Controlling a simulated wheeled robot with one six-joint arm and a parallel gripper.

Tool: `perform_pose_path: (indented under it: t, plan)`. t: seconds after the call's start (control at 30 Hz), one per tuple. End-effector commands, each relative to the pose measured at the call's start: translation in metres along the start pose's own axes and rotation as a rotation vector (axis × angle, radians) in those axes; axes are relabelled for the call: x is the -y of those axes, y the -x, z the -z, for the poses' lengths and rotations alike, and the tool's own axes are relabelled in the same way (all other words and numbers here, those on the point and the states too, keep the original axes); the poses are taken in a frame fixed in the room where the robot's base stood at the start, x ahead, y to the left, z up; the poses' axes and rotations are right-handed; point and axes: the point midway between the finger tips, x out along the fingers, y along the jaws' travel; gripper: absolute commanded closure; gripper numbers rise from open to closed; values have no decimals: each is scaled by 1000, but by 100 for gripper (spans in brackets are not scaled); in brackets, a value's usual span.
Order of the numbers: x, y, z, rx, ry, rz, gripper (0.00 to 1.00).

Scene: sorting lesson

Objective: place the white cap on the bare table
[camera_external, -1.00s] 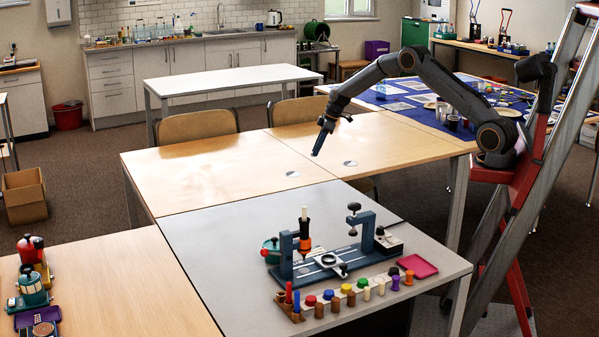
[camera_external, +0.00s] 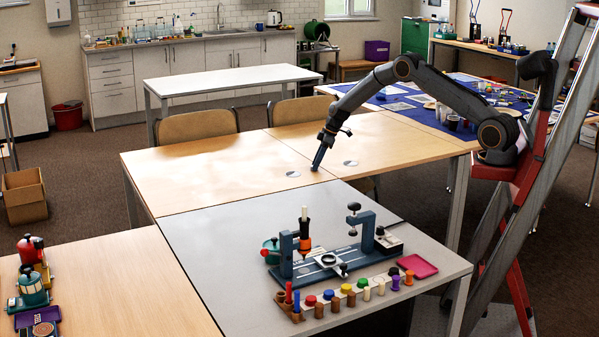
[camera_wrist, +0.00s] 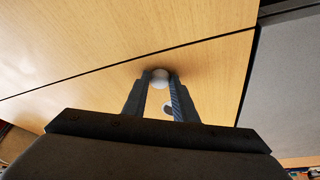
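The white cap (camera_wrist: 160,74) is a small pale round piece between the fingertips of my gripper (camera_wrist: 161,80) in the wrist view. The fingers are closed against its two sides. In the outside view my gripper (camera_external: 316,168) points down, just above or at the surface of the bare wooden table (camera_external: 225,175), near its seam. The cap cannot be made out there. A dark shadow lies around the fingertips in the wrist view. I cannot tell if the cap touches the wood.
Two flat pale discs lie on the wood, one left (camera_external: 292,174) and one right (camera_external: 350,163) of my gripper. A grey table (camera_external: 215,245) in front holds a blue fixture (camera_external: 330,262) and a row of coloured pegs. The wood to the left is clear.

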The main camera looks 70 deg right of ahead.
Motion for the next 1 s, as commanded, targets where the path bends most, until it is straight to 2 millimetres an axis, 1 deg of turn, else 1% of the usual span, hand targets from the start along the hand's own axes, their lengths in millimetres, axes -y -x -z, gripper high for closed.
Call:
perform_pose_path:
  t: [0.03,0.07,0.33,0.47,0.57,0.67,0.9,1.0]
  plan:
    - [0,0,0,0,0,0,65]
    - [0,1,0,0,0,0,62]
    - [0,1,0,0,0,0,62]
    - [0,6,2,-1,0,-1,62]
    - [-2,18,3,-2,0,-4,62]
    - [-2,36,2,-2,0,-4,62]
    - [-1,85,2,-3,0,-3,62]
    - [-1,101,2,-2,-1,-3,62]
